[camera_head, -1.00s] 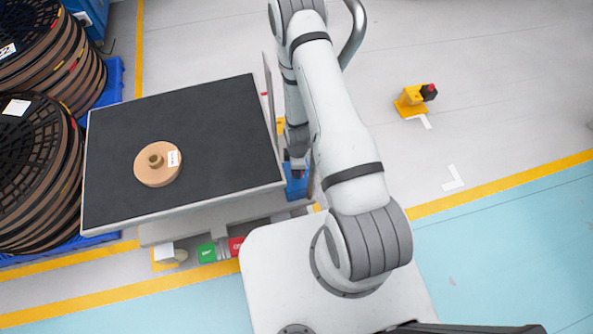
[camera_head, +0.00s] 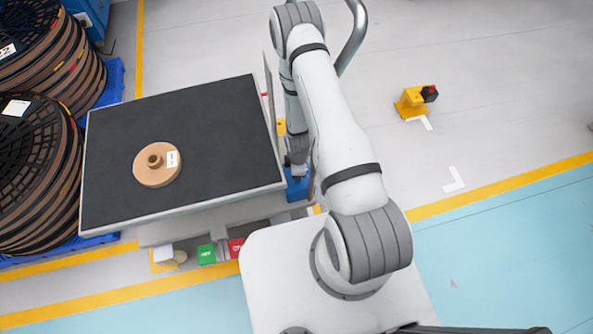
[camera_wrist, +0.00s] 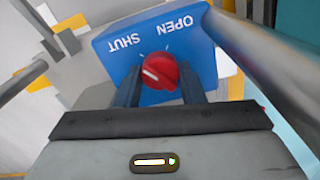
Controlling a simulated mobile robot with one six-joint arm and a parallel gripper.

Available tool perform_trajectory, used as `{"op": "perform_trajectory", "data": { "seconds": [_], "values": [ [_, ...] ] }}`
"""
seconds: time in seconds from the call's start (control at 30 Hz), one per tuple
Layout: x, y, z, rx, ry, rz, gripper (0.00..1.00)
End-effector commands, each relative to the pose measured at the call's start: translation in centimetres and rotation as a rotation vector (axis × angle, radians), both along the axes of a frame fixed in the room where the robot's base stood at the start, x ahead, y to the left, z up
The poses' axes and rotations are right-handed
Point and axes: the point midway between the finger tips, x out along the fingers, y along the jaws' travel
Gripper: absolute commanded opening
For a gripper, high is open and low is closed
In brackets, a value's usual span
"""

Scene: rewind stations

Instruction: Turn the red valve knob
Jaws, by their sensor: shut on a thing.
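The red valve knob (camera_wrist: 160,73) is on a blue panel (camera_wrist: 203,58) marked OPEN and SHUT, seen upside down in the wrist view. A white line on the knob's face points toward its lower left in that view. My gripper (camera_wrist: 160,88) is shut on the knob, with one dark finger on each side of it. In the head view a part of the blue panel (camera_head: 297,186) shows beside the table, below my wrist. The knob and my fingertips are hidden there.
A black-topped table (camera_head: 215,120) with a tan spool (camera_head: 150,175) stands left of my arm. An upright plate (camera_head: 270,100) rises at its right edge. Stacked reels (camera_head: 35,170) stand far left.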

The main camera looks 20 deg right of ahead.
Motion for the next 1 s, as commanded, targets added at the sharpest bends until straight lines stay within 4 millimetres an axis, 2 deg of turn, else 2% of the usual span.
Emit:
{"op": "perform_trajectory", "data": {
  "seconds": [0.17, 0.33, 0.7, 1.0],
  "values": [
    [0.02, -0.02, 0.01, 0.000, 0.000, -0.001, 0.13],
    [0.06, -0.04, -0.09, 0.000, -0.001, -0.053, 0.13],
    [0.16, -0.11, -0.04, 0.000, -0.002, -0.363, 0.13],
    [0.19, -0.15, 0.06, 0.000, -0.002, -0.389, 0.13]
  ]
}}
